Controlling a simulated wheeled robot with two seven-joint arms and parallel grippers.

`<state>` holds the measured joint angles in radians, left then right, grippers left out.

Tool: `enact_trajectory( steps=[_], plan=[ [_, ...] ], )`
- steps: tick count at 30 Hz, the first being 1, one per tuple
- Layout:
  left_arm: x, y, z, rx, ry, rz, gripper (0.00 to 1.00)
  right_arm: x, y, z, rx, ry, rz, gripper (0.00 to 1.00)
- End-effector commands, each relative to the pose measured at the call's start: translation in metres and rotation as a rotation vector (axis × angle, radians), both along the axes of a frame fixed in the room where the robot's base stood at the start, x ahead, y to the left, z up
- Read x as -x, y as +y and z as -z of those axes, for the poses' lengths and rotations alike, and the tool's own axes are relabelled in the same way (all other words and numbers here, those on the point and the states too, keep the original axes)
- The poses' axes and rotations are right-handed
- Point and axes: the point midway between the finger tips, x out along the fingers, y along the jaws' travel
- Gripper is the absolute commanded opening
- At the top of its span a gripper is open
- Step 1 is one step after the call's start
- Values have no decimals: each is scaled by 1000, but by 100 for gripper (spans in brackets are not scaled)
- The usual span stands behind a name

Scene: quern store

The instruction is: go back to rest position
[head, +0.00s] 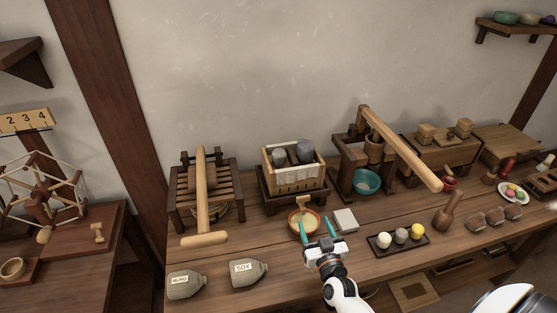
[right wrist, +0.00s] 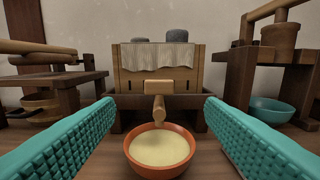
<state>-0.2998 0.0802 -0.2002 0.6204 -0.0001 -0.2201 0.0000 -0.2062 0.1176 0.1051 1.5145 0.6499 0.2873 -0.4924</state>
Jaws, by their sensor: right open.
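My right gripper (head: 317,231) is above the wooden bench, its two teal fingers spread apart with nothing held between them. An orange bowl (head: 293,224) of pale liquid stands just beyond the fingers, under the front of a wooden box press. In the right wrist view the two teal fingers (right wrist: 160,150) frame the bowl (right wrist: 160,172), apart from it, and a wooden spout (right wrist: 159,108) points down over the bowl. My left gripper does not show in either view.
Near the right gripper are a pale block (head: 345,219) and a dark tray (head: 381,248) with balls. Two labelled sacks, SOY (head: 262,272) and MUNG (head: 196,287), lie at the front left. The box press (head: 291,184) and a lever press (head: 347,170) stand behind.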

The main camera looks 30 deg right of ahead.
Motion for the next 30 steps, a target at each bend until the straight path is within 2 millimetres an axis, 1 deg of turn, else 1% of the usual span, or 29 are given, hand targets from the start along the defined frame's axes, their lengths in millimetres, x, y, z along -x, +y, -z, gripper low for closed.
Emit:
enact_trajectory(
  steps=[4, 7, 8, 10, 13, 15, 17, 18, 20, 21, 24, 30],
  plan=[
    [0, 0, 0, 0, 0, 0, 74, 0, 1, 0, 0, 2, -3, 64],
    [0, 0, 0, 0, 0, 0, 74, 0, 11, 0, -5, 29, -42, 64],
    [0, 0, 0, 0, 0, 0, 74, 0, 18, 0, -8, 48, -66, 64],
    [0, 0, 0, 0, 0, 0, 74, 4, 39, 0, -17, 112, -143, 64],
    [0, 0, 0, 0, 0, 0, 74, 18, 78, 2, -29, 254, -277, 64],
    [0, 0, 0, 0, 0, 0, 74, 35, 104, 4, -32, 377, -360, 64],
    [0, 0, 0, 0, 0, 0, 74, 54, 122, 6, -31, 489, -414, 64],
    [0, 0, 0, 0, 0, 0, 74, 68, 132, 6, -29, 564, -440, 64],
    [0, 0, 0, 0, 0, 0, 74, 89, 142, 5, -24, 672, -465, 64],
    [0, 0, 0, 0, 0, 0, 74, 103, 147, 5, -23, 738, -472, 64],
    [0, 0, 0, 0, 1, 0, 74, 132, 152, 1, -18, 868, -471, 64],
    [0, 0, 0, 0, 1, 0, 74, 177, 152, -10, -16, 1050, -437, 64]
  ],
)
